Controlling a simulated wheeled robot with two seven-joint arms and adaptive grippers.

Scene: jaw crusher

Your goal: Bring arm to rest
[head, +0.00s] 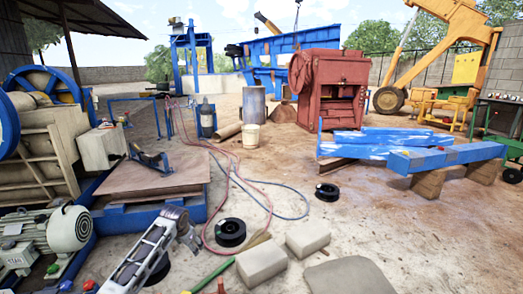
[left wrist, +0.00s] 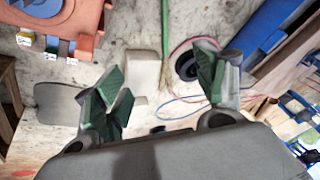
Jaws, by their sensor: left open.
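My left gripper (left wrist: 163,88) is open and empty in the left wrist view, its green-padded fingers spread wide above the ground. In the head view my left arm (head: 140,255) comes up from the bottom left, past the blue-framed platform's front corner; its finger details are too small to read there. My right arm and gripper are not in view.
Pale blocks (head: 262,263), a grey mat (head: 350,276), black rings (head: 230,232) and a green-handled broom (head: 208,276) lie below. A motor (head: 70,228) and blue-framed platform (head: 150,215) stand left. Hoses cross the ground. A red jaw crusher (head: 330,85) stands farther back.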

